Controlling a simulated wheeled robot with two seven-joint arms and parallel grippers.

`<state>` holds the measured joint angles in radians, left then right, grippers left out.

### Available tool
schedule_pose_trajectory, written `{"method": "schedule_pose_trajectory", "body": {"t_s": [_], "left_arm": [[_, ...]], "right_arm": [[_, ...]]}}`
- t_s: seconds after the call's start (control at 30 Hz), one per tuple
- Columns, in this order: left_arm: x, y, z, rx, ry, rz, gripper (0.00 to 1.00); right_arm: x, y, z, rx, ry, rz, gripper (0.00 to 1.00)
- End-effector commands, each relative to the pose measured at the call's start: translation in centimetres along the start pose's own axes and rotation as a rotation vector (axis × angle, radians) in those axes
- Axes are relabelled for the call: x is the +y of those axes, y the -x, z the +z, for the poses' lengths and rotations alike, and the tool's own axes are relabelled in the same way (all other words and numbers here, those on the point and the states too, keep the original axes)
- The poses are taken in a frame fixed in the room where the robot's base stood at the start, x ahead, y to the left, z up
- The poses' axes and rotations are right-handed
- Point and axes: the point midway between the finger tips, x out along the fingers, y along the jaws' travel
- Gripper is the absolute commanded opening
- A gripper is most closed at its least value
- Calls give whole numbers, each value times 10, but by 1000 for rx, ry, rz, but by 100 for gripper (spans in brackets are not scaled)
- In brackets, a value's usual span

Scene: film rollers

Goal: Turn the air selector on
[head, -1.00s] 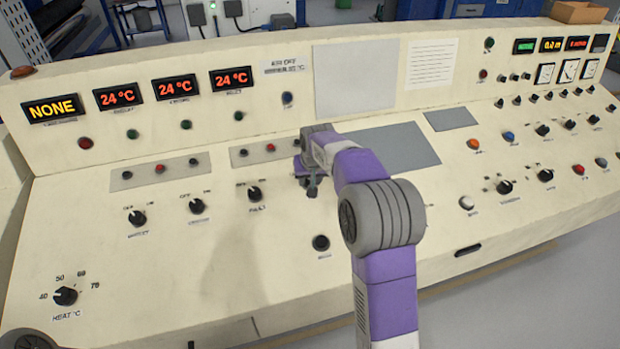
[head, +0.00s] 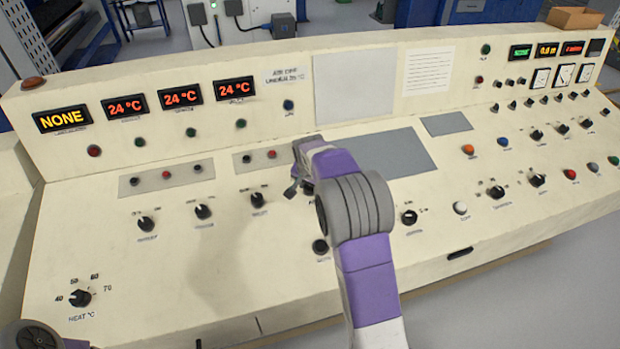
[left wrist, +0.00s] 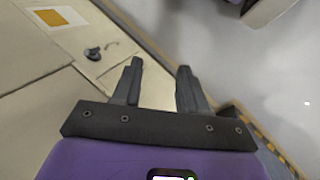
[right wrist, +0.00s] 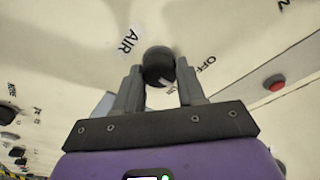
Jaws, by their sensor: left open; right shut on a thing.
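The air selector is a round black knob (right wrist: 158,66) in the right wrist view, with the word AIR to its left and OFF to its right. Part of another label shows at the top right corner. My right gripper (head: 292,190) is shut on the knob, one finger on each side. A small white mark shows on the knob's lower edge, but the setting it points to is unclear. In the head view my right gripper and arm hide the knob. My left gripper (left wrist: 160,85) is open and empty, away from the selector.
The cream console carries several other black knobs, such as the heat knob (head: 80,297) at lower left and one (head: 258,199) left of my right gripper. A yellow display (head: 62,119) reads NONE. Three red displays read 24 °C. The left wrist view shows floor (left wrist: 235,60) beyond the console.

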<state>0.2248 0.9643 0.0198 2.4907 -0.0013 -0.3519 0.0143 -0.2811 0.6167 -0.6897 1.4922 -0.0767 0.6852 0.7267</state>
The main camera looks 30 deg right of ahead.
Motion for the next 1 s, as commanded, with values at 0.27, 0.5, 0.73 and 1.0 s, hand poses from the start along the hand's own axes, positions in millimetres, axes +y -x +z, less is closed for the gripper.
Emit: {"method": "schedule_pose_trajectory", "body": {"t_s": [0.27,0.5,0.73,1.0], "left_arm": [[10,26,1,0,0,0,43],[15,40,2,0,0,0,43],[17,46,2,0,0,0,43],[18,47,2,0,0,0,43]], "right_arm": [[-1,3,-1,1,-235,41,9],[-1,2,-1,1,-388,65,9],[-1,1,-1,1,-469,78,9],[-1,0,0,1,-499,81,9]]}}
